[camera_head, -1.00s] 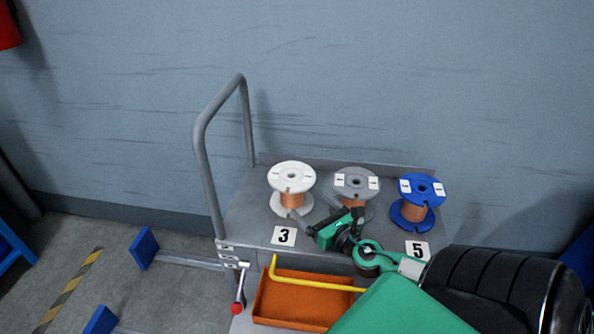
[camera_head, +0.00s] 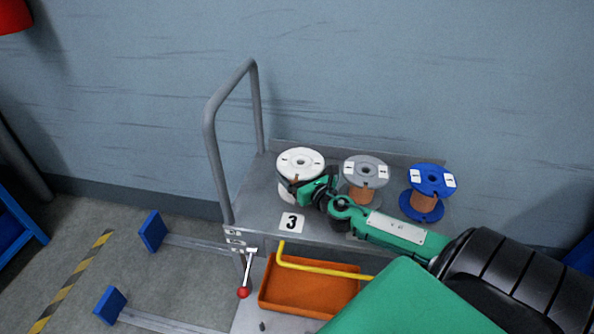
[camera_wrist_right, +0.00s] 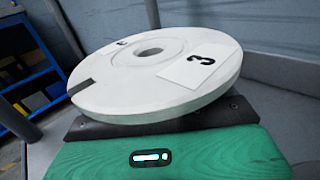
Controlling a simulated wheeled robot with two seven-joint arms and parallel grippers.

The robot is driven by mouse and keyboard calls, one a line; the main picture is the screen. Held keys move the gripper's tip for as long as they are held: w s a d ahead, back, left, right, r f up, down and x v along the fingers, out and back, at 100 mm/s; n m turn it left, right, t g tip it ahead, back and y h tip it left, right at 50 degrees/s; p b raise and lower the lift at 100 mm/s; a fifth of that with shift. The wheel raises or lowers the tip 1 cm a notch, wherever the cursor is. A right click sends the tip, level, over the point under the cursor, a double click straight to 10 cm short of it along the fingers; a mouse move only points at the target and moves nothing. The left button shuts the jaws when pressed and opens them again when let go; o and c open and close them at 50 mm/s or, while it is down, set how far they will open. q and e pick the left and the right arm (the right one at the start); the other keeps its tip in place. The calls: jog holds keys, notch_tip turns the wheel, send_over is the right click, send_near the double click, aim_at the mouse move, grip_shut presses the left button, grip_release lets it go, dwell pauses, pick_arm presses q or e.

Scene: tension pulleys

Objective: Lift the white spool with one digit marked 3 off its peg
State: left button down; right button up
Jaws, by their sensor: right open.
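The white spool (camera_head: 300,161) stands at the left end of the cart's top. Its top flange also fills the right wrist view (camera_wrist_right: 150,85), with a label reading 3 beside the centre hole. My right gripper (camera_head: 303,186) is at the spool's front, just below the top flange, with dark finger parts at the spool's side. It is open. The flange hides its fingertips and most of the spool's middle, so I cannot tell whether the fingers touch it. My left gripper is not in view.
A grey spool (camera_head: 366,172) and a blue spool (camera_head: 428,180) stand to the right on the cart top (camera_head: 262,190). A plate marked 3 (camera_head: 292,223) is at the front edge. An orange tray (camera_head: 305,288) sits below. The cart's handle (camera_head: 212,150) rises at the left.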

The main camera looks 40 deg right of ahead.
aim_at(298, 161)
jog(key=shift+w, duration=0.25)
jog(key=shift+c, duration=0.3)
jog(key=c, duration=1.4)
jog(key=shift+r, duration=0.1)
jog(key=shift+r+p, duration=1.8)
jog(key=shift+p, duration=0.35)
jog(key=shift+r+p, duration=1.65)
jog(key=shift+p, duration=0.15)
jog(key=shift+r+p, duration=1.8)
jog(key=shift+p, duration=0.15)
